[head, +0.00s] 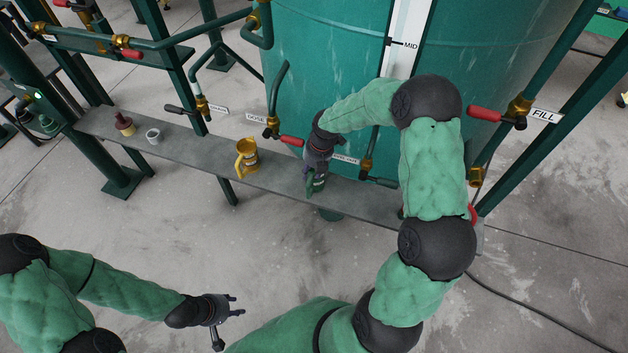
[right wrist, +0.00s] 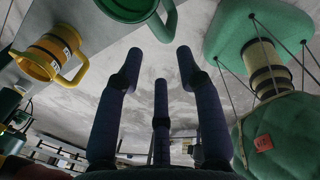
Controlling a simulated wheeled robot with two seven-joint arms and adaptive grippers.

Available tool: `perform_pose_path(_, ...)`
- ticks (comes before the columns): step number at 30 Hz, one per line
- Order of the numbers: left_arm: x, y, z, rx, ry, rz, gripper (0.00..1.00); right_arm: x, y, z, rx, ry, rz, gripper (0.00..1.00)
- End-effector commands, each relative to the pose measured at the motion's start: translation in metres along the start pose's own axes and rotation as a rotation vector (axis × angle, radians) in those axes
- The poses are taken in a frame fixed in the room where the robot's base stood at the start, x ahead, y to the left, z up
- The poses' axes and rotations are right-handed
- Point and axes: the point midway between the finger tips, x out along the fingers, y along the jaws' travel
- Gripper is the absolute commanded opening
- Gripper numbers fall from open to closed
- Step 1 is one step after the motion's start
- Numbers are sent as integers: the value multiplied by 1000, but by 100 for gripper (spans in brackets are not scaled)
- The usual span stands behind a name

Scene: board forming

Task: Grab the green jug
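The green jug (head: 315,187) stands on the grey shelf in front of the big green tank and is partly covered by my right gripper (head: 318,160). In the right wrist view part of the green jug (right wrist: 130,8) and its handle show at the top edge, beyond the fingertips. My right gripper (right wrist: 158,68) has its three fingers spread, with nothing visible between them. I cannot tell whether a finger touches the jug. My left gripper (head: 230,308) is open and empty at the lower left, over the floor, away from the shelf.
A yellow jug (head: 246,158) stands left of the green jug on the shelf (head: 190,155). A small grey cup (head: 153,136) and a dark red-topped container (head: 124,124) stand farther left. Red-handled valves (head: 291,141) and pipes project from the tank (head: 320,50) near my right gripper.

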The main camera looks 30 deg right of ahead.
Motion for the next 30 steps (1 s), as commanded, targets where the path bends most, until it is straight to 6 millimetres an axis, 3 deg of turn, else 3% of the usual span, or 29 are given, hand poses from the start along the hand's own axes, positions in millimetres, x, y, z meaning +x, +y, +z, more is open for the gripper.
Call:
perform_pose_path(3,7,-3,0,0,0,0,40,22,-1,0,0,1,-1,37)
perform_pose_path(11,12,-4,-1,0,0,0,40,39,0,1,2,0,0,37)
perform_pose_path(21,30,-11,-1,0,0,0,40,82,0,5,2,-1,1,37)
perform_pose_path(28,29,-10,-1,0,0,0,40,82,0,5,2,-1,1,37)
perform_pose_path(29,29,-10,-1,0,0,0,40,82,0,5,2,-1,1,34)
perform_pose_path(30,29,-10,-1,0,0,0,40,82,0,5,2,-1,1,23)
